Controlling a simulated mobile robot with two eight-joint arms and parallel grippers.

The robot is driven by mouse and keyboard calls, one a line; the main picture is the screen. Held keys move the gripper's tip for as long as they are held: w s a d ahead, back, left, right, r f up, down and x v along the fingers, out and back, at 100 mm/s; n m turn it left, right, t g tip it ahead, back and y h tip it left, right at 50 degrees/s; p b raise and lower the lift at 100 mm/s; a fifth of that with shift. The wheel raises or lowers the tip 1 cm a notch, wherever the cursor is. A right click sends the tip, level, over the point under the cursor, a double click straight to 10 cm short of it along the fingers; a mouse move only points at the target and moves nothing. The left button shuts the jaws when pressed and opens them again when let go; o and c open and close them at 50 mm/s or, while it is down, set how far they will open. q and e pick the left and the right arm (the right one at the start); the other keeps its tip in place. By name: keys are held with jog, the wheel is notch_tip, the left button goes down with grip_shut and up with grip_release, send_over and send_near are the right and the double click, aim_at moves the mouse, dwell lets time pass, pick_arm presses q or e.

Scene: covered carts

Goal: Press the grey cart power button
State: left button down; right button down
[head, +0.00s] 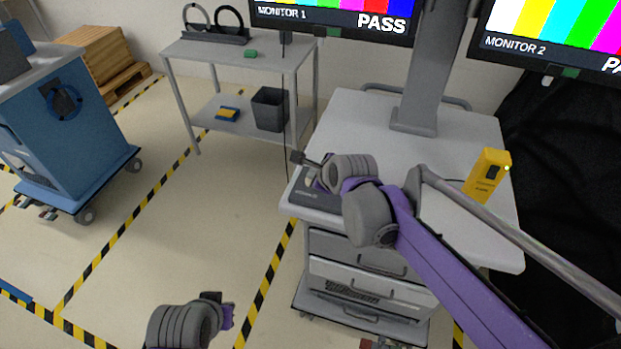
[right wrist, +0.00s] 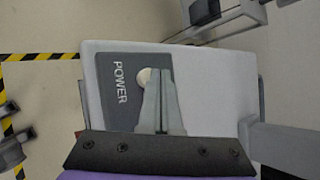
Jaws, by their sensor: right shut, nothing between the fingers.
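The grey cart (head: 345,115) stands at the centre right under the monitors. A dark grey panel lettered POWER lies on its near left top corner and fills the middle of the right wrist view (right wrist: 118,112). The round, pale power button (right wrist: 144,76) sits beside the lettering. My right gripper (right wrist: 160,74) is shut and empty, its fingertips over the button's right edge and covering part of it. I cannot tell if they touch it. In the head view my right wrist hides most of the panel and the button. My left gripper (head: 226,312) is low at the bottom, away from the cart; its jaws are unclear.
A yellow device (head: 486,176) stands on the cart's right side. A monitor column (head: 424,75) rises at its back. A grey shelf table (head: 235,52) with a dark bin (head: 269,110) stands behind left. A blue cart (head: 85,135) is far left. Floor between the carts is clear.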

pick_arm(q)
jog(key=shift+f, duration=0.1)
pick_arm(e)
jog(key=shift+f, duration=0.15)
jog(key=shift+f+b, duration=0.3)
jog(key=shift+f, duration=0.05)
pick_arm(q)
jog(key=shift+s+f, duration=0.1)
jog(key=shift+f, duration=0.1)
pick_arm(e)
jog(key=shift+r, duration=0.1)
pick_arm(q)
jog(key=shift+r+p, duration=0.35)
pick_arm(e)
jog(key=shift+r, duration=0.35)
